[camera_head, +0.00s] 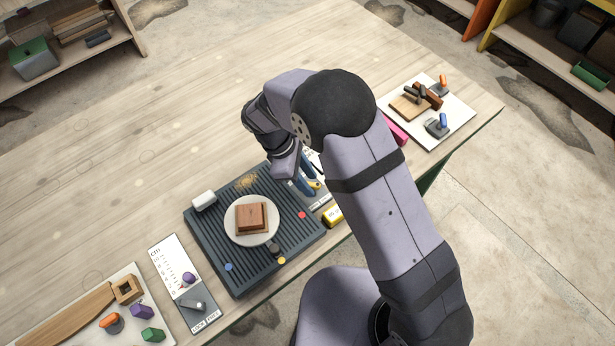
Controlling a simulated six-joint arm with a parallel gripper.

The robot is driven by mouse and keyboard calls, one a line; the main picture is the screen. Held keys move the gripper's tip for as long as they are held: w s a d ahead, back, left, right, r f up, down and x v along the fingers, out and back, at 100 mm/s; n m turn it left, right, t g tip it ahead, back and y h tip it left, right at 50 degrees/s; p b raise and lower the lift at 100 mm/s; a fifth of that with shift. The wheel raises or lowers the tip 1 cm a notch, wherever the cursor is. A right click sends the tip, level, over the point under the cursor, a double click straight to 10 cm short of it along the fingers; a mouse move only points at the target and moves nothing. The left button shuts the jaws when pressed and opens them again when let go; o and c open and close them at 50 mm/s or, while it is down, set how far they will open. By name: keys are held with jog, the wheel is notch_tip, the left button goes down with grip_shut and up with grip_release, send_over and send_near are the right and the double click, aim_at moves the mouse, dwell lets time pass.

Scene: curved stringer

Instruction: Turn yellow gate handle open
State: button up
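A white panel (316,160) with printed marks lies just right of the ribbed dark board, partly hidden by my arm. A small yellow part (316,185) shows on it, beside dark blue pieces; it may be the yellow gate handle, but its angle is not clear. My gripper (303,184) points down at this panel, close to the yellow part. My wrist and forearm cover much of it. I cannot tell whether the fingers touch the handle, or whether they are open or shut.
A lock/free panel (165,256) and a board with wooden pieces lie left. A white board (455,112) with tools lies right. The back table is clear.

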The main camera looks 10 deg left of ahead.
grip_shut()
jog(key=shift+m, duration=0.3)
jog(key=m+g, duration=0.1)
jog(key=m, duration=0.3)
jog(key=shift+w+g, duration=0.2)
jog(key=shift+g, duration=0.2)
jog(key=m, duration=0.2)
jog(key=m+g+y, duration=0.1)
jog(key=m, duration=0.1)
jog(key=shift+w+d+m, duration=0.1)
jog(key=shift+w+m, duration=0.05)
jog(key=shift+m, duration=0.25)
jog(key=m+y, duration=0.1)
jog(key=m, duration=0.1)
jog(key=m+g, duration=0.1)
jog(key=m, duration=0.1)
jog(key=shift+w+d+m+y, duration=0.1)
jog(key=shift+m+y, duration=0.2)
jog(key=shift+y, duration=0.1)
jog(key=shift+d+r+m+g+y, duration=0.15)
jog(key=shift+m+y, duration=0.25)
jog(key=shift+m, duration=0.55)
jog(key=shift+a+f+m+g+y, duration=0.15)
jog(key=shift+m+y, duration=0.25)
jog(key=shift+m, duration=0.55)
jog(key=shift+d+r, duration=0.1)
